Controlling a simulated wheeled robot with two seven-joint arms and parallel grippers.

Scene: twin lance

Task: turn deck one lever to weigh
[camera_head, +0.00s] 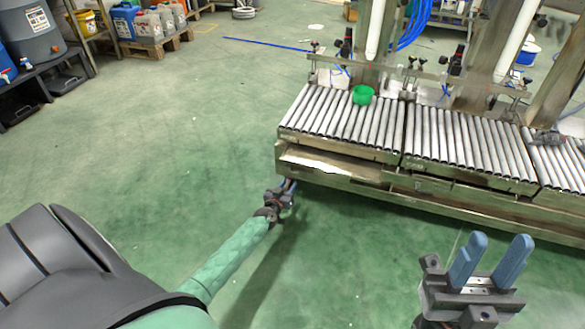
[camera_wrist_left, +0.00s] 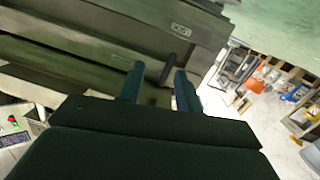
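The roller conveyor has a left deck (camera_head: 340,118) with a steel front frame below it. In the left wrist view, a short dark lever (camera_wrist_left: 167,72) sticks out from the steel frame, with a small marked plate (camera_wrist_left: 180,29) above it. My left gripper (camera_head: 287,187) is at the lower left corner of the frame. Its two blue fingers (camera_wrist_left: 159,74) are apart, and the lever shows between their tips, nearer one finger; I cannot tell whether they touch. The lever is not discernible in the head view. My right gripper (camera_head: 492,256) is open and empty, in front of the conveyor.
A green bowl-like item (camera_head: 362,95) sits on the left deck. A second roller deck (camera_head: 455,140) adjoins it on the right. Open green floor (camera_head: 150,140) lies left of the conveyor. Jugs on a pallet (camera_head: 150,25) stand far back left.

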